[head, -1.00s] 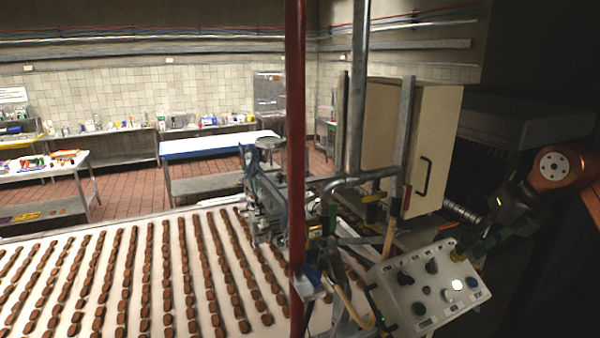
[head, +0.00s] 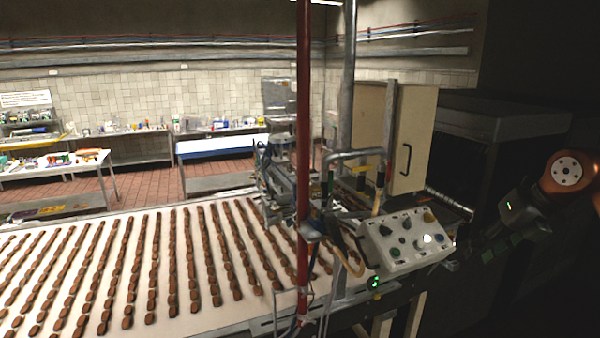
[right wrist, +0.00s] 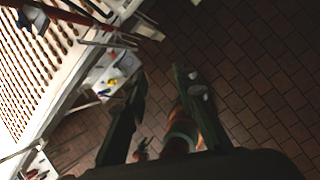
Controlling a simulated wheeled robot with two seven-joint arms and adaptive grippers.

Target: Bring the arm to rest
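My right arm comes in from the right of the head view, with its gripper (head: 470,250) dark and hard to make out, just right of the control panel (head: 408,242). In the right wrist view the two dark fingers of this gripper (right wrist: 162,78) stand apart with a wide gap and no held object visible between them. The panel, with its coloured buttons and knobs, also shows in the right wrist view (right wrist: 112,78), beyond the left finger. My left gripper is in neither view.
A conveyor (head: 140,320) with rows of brown cream sandwiches fills the lower left. A red pole (head: 303,150) stands before the machine (head: 290,185). A cream cabinet (head: 412,130) is behind the panel. Tiled floor (right wrist: 260,70) lies below the right gripper.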

